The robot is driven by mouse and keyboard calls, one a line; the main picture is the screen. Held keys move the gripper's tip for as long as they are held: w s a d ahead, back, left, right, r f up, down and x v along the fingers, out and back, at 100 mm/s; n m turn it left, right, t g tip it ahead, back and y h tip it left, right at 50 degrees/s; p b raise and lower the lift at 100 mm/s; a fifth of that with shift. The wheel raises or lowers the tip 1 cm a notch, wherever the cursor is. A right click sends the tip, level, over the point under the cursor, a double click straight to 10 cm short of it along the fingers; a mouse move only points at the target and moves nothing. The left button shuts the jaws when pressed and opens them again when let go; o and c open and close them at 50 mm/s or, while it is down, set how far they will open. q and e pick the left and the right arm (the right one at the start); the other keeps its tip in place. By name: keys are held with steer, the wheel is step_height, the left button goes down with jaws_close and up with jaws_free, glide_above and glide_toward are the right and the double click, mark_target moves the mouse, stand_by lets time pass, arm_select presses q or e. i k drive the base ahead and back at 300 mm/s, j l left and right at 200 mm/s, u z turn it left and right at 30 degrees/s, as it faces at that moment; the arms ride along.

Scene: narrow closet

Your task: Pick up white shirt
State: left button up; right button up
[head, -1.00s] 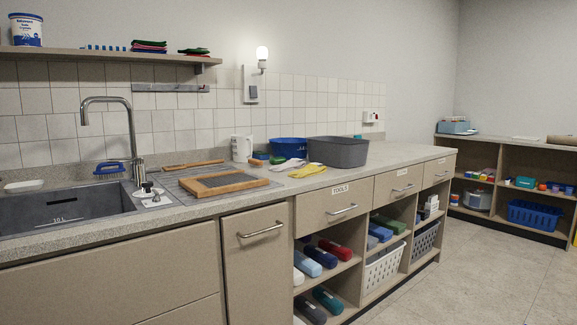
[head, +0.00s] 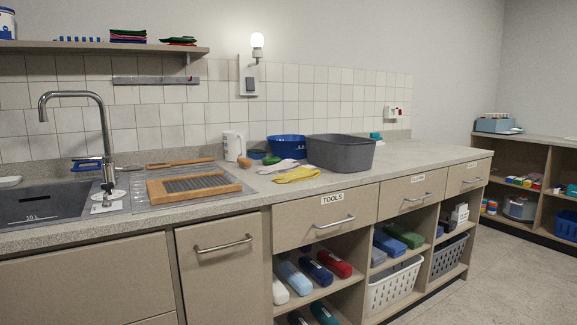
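I cannot make out a thing that is clearly a white shirt in the head view. A crumpled whitish cloth-like item (head: 280,166) lies on the counter, just behind a yellow cloth-like item (head: 297,174); both are too small to identify surely. Neither of my grippers is in view.
The long counter (head: 225,204) holds a sink (head: 50,205), a wooden-framed board (head: 195,187), a white jug (head: 233,145), a blue bowl (head: 287,146) and a grey tub (head: 340,154). Rolled coloured items (head: 317,271) and a white basket (head: 394,287) fill shelves below. Floor at lower right is clear.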

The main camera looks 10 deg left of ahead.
mark_target(287, 163)
steer(key=i+l, duration=0.2)
steer(key=l, duration=0.15)
steer(key=i+l, duration=0.2)
steer(key=l, duration=0.15)
steer(key=i+l+u, duration=0.1)
steer(key=l, duration=0.3)
steer(key=i+l, duration=0.45)
steer(key=l, duration=0.25)
steer(key=i+l+u, duration=0.1)
steer(key=l, duration=0.3)
steer(key=i, duration=0.05)
